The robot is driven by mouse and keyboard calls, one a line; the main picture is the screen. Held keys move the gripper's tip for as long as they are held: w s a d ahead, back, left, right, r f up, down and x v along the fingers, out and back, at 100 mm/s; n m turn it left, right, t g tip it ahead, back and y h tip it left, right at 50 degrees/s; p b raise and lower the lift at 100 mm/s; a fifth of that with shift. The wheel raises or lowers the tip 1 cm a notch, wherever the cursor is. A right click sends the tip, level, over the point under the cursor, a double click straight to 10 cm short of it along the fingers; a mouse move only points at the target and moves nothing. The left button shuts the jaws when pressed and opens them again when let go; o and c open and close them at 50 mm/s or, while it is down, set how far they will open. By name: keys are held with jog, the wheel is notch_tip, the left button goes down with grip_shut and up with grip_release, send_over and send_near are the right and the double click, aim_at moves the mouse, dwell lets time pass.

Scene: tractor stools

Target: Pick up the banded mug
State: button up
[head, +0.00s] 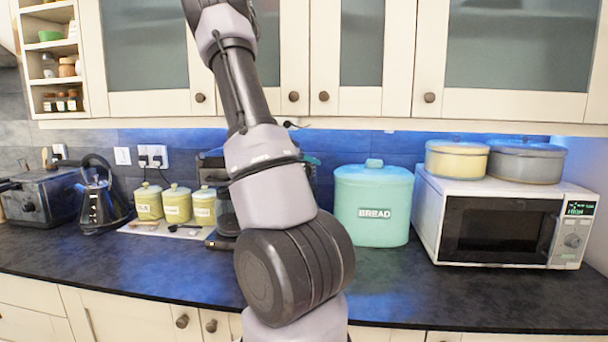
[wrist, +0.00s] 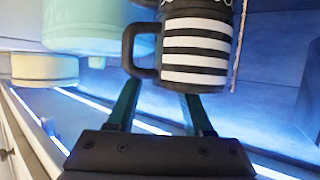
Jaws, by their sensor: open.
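The banded mug (wrist: 197,45), with black and white stripes and a dark handle (wrist: 142,52) on its left, shows at the top of the wrist view. Its upper part runs out of that view. My gripper (wrist: 160,95) is open, with its two dark green fingers apart below the mug in the picture. The finger tips reach up to about the mug's lower edge and handle, and nothing is seen held between them. I cannot tell whether a finger touches the mug. In the head view the mug and gripper do not show; my arm covers the middle of the counter.
A teal bread bin (head: 373,206) and a white microwave (head: 500,217) with two lidded pots on top stand right of my arm. Several yellow-green canisters (head: 177,205), a kettle (head: 101,199) and a toaster (head: 40,196) stand left. The front counter is clear. Cabinets hang above.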

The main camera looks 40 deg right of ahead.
jog(key=shift+d+f, duration=0.15)
jog(key=shift+d, duration=0.1)
grip_shut()
dwell(1.3)
